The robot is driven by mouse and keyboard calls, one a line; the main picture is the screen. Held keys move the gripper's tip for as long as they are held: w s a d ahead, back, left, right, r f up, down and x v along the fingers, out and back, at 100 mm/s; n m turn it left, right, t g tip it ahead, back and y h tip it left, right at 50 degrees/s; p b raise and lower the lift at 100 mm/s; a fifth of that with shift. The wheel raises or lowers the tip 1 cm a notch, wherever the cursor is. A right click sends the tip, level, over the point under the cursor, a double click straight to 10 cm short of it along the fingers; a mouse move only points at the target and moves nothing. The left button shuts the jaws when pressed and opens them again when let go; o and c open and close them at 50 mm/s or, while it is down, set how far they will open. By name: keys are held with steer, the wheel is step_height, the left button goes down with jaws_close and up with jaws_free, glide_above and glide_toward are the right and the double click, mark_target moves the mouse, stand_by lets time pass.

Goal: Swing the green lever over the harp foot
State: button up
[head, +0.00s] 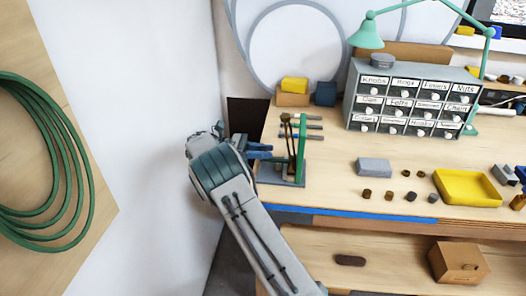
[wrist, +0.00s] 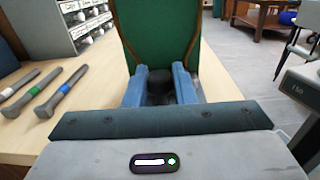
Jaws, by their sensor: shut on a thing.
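The green upright (head: 302,148), which looks like the lever, stands on a grey base (head: 268,178) at the bench's left end. In the wrist view, a broad green face (wrist: 153,38) rises just beyond my fingers. The brown harp (head: 288,135) stands beside the upright; its thin arms (wrist: 118,40) run along both sides of the green face. My gripper (head: 266,151) reaches in from the left, level with the stand. In the wrist view, my gripper (wrist: 160,78) has its blue fingers shut on a dark round knob (wrist: 187,90). The harp foot is not clearly visible.
Several banded rods (wrist: 57,95) lie left of the stand in the wrist view. A labelled drawer cabinet (head: 365,95) stands behind to the right. A grey block (head: 374,167), small dark knobs and a yellow tray (head: 467,187) are further right on the bench.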

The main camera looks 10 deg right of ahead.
steer(key=o, duration=0.7)
steer(key=shift+d, duration=0.1)
steer(key=shift+c, duration=0.2)
steer(key=v, duration=0.7)
steer(key=shift+w+a, duration=0.1)
steer(key=shift+a, duration=0.15)
